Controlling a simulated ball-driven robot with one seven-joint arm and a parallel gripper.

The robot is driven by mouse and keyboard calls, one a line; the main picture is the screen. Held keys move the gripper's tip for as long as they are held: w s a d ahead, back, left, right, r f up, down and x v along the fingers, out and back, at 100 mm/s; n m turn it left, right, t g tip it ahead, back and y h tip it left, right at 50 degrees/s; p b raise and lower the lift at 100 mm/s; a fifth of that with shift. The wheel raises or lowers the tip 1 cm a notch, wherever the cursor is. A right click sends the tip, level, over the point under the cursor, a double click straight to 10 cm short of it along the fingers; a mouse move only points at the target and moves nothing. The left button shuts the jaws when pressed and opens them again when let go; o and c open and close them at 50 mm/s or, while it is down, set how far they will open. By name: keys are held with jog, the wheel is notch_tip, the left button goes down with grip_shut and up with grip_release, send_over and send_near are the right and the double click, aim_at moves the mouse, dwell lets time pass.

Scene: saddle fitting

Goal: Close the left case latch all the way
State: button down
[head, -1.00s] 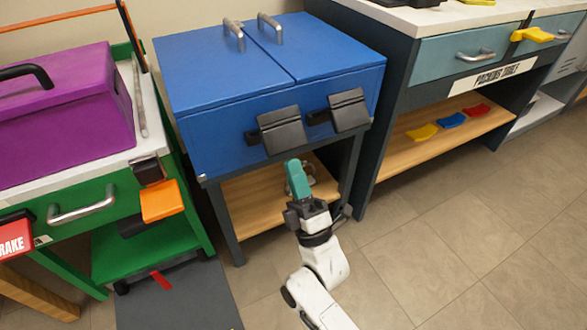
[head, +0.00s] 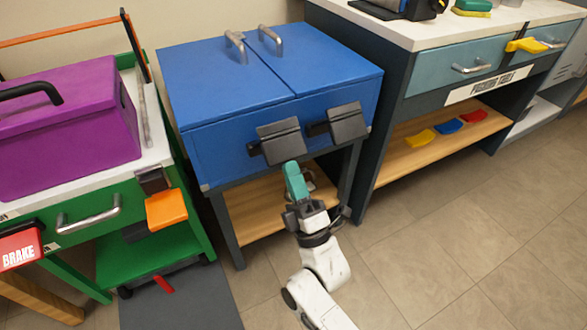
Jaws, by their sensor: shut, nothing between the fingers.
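The blue case (head: 214,152) stands on a dark-legged stand, its lid in two halves with two metal handles. Its front carries two dark grey latch plates on black mounts. The left case latch (head: 280,141) has its plate standing out at a slant from the front, and the right latch (head: 347,121) looks much the same. How far each is from fully closed I cannot tell. My gripper (head: 292,168), with teal fingers, is shut and empty. Its tip is right at the lower edge of the left latch plate; whether it touches is unclear.
A green cart (head: 190,232) with a purple toolbox (head: 65,140) stands at the left, an orange paddle (head: 166,209) on its side. A packing table (head: 480,82) stands at the right. The tiled floor (head: 460,235) in front is open.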

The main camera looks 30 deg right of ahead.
aim_at(281, 140)
jog(key=r+g+p, duration=0.2)
jog(key=p, duration=0.5)
jog(key=w+r+g+p, duration=0.1)
jog(key=r+p, duration=0.2)
jog(key=p, duration=0.4)
jog(key=w+r+g+p, duration=0.1)
jog(key=r+g+p, duration=0.1)
jog(key=p, duration=0.6)
jog(key=shift+w+r+g, duration=0.1)
jog(key=shift+r+g, duration=0.05)
jog(key=shift+g, duration=0.15)
jog(key=w+r+g+p, duration=0.1)
jog(key=p, duration=0.3)
jog(key=shift+p, duration=0.3)
jog(key=g+p, duration=0.1)
jog(key=p, duration=0.2)
jog(key=shift+w+r, duration=0.3)
jog(key=shift+w, duration=0.1)
jog(key=shift+w+r+p, duration=0.2)
jog(key=shift+w+p, duration=0.2)
jog(key=shift+p, duration=0.55)
jog(key=shift+w+r, duration=0.25)
jog(key=shift+r, duration=0.05)
jog(key=shift+s, duration=0.1)
